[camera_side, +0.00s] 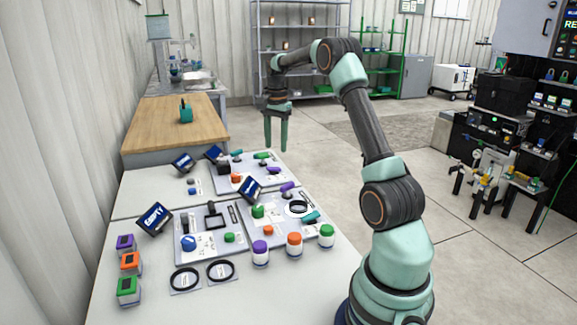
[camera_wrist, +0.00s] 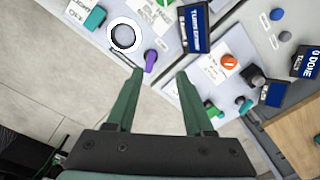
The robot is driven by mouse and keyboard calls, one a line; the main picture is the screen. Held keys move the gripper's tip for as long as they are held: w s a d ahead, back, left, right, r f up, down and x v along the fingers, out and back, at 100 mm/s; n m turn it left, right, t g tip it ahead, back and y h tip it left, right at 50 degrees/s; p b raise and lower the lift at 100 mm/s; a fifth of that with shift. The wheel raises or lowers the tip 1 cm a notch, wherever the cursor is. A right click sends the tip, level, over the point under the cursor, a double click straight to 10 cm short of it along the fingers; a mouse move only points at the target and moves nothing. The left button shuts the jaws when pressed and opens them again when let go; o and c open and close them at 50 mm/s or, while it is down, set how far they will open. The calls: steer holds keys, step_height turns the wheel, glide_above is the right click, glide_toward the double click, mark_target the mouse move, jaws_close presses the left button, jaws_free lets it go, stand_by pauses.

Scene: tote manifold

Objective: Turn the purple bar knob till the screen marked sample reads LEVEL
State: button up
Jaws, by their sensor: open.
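The purple bar knob (camera_side: 287,187) is on the right-hand panel near its far edge. In the wrist view the purple bar knob (camera_wrist: 150,61) shows close to the left fingertip, beyond the tips in the picture. My gripper (camera_side: 276,147) is open and empty, fingers pointing down, raised above the far right side of the table. Its two fingers also show in the wrist view (camera_wrist: 159,74), apart with nothing between them. A tilted dark blue screen (camera_wrist: 195,28) beside the knob shows text starting "TURN". I cannot read which screen is marked sample.
Other screens stand nearby, one reading "EMPTY" (camera_side: 155,218) and one reading "DONE" (camera_wrist: 308,62). A white dial ring (camera_wrist: 123,36), an orange knob (camera_wrist: 229,62) and several coloured knobs share the panels. Capped jars (camera_side: 294,244) line the front. A wooden table (camera_side: 170,125) stands behind.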

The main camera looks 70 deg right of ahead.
steer(key=m, duration=0.2)
glide_above(288, 184)
step_height(288, 184, down, 3)
step_height(288, 184, down, 12)
steer(key=shift+w+a+f, duration=0.1)
steer(key=shift+f, duration=0.05)
jaws_close()
